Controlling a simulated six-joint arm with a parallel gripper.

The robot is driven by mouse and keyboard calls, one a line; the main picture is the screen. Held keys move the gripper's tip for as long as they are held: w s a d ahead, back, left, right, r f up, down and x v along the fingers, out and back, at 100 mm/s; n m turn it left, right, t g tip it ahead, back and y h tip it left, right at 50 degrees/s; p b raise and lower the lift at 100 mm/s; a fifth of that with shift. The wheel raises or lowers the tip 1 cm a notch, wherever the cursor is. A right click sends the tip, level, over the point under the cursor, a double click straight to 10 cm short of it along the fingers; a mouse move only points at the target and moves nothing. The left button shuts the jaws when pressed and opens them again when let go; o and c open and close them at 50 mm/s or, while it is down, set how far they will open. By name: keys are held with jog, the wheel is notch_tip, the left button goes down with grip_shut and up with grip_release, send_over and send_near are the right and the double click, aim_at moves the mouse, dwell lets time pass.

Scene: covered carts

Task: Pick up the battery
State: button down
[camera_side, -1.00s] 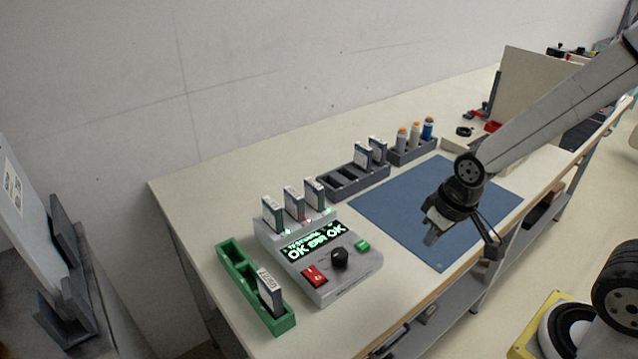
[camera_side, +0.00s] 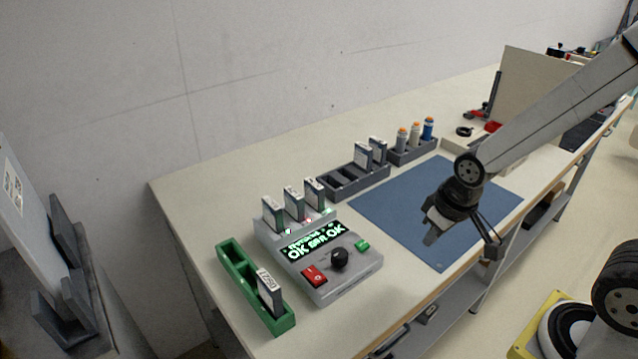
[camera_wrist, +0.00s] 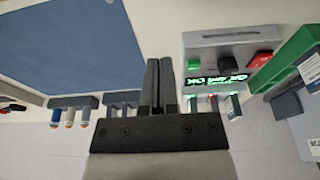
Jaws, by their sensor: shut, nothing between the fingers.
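Several flat, pale-labelled batteries show in the side view. Three batteries (camera_side: 293,203) stand upright in the back slots of a grey tester (camera_side: 340,278), whose green display reads OK, ERR, OK. One battery (camera_side: 269,292) stands in a green rack (camera_side: 232,262) at the left. Two batteries (camera_side: 369,152) stand in the right end of a dark grey rack (camera_side: 340,188). My gripper (camera_side: 431,236) hangs over the blue mat (camera_side: 400,205), clear of all batteries. In the wrist view my gripper (camera_wrist: 158,62) has its fingers together with nothing between them.
A small dark rack (camera_side: 412,150) holds upright bottles (camera_side: 415,133) beyond the battery rack. A beige panel (camera_side: 535,85) stands at the back right. The mat is bare, and the bench edge runs along the front.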

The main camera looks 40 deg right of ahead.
grip_release()
notch_tip(320, 180, up, 4)
jog(key=n+g, duration=0.2)
jog(key=n, duration=1.5)
send_over(295, 193)
jog(key=shift+s+d+r, duration=0.15)
jog(key=shift+s+d, duration=0.25)
jog(key=shift+w+a+n+g, duration=0.3)
jog(key=shift+w+a+n, duration=0.1)
jog(key=shift+n, duration=0.1)
jog(key=shift+f, duration=1.3)
